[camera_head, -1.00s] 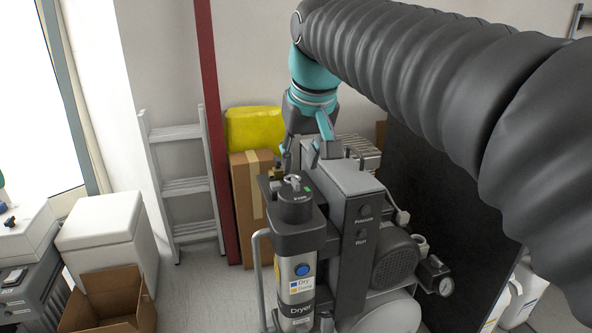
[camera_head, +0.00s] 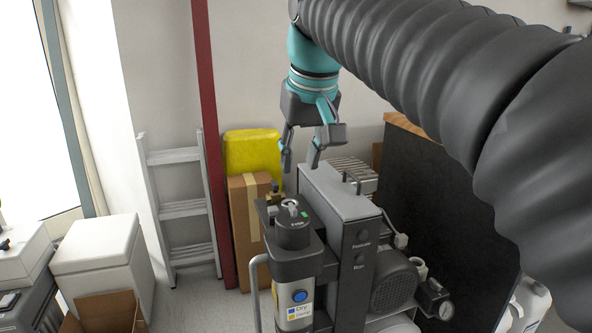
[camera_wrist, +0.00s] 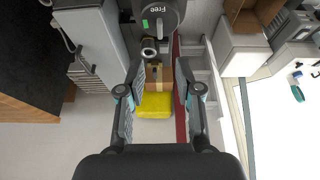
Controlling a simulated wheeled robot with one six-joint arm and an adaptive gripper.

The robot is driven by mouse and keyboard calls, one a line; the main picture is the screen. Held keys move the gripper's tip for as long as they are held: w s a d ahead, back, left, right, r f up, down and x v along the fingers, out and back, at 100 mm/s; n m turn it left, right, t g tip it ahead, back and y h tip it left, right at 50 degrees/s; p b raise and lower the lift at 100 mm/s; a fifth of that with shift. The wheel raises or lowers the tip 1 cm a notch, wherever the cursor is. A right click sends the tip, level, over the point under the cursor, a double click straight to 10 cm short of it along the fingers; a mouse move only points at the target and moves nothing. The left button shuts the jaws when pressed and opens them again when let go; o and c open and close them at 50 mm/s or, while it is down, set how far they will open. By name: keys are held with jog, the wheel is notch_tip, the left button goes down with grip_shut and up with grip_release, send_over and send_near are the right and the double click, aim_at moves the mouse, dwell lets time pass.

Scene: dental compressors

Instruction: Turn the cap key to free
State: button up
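The cap key (camera_head: 291,207) is a small pale metal piece on top of the black round cap (camera_head: 293,232) of the dryer cylinder (camera_head: 298,300). In the wrist view the key (camera_wrist: 162,29) lies on the cap (camera_wrist: 175,10) near the top edge, beside the word "Free" and a green mark. The cap is partly cut off there, and I cannot tell exactly where the key points. My gripper (camera_head: 300,168) is open and empty, above and apart from the key. In the wrist view its two fingers (camera_wrist: 159,72) are spread with nothing between them.
The grey compressor housing (camera_head: 345,195) stands right beside the cap. A brass fitting (camera_head: 275,194) sits just behind it. The air above the cap is free.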

jog(key=g+p, duration=0.2)
jog(key=p, duration=0.1)
send_over(293, 206)
jog(key=w+a, duration=0.1)
jog(key=w, duration=0.2)
jog(key=s+f+b, duration=0.1)
jog(key=f, duration=0.2)
jog(key=s+f+g+b, duration=0.1)
jog(key=f+b, duration=0.1)
jog(key=f, duration=0.2)
jog(key=s+d+f+g+h+b, duration=0.1)
jog(key=f, duration=0.2)
jog(key=shift+f, duration=0.3)
grip_shut()
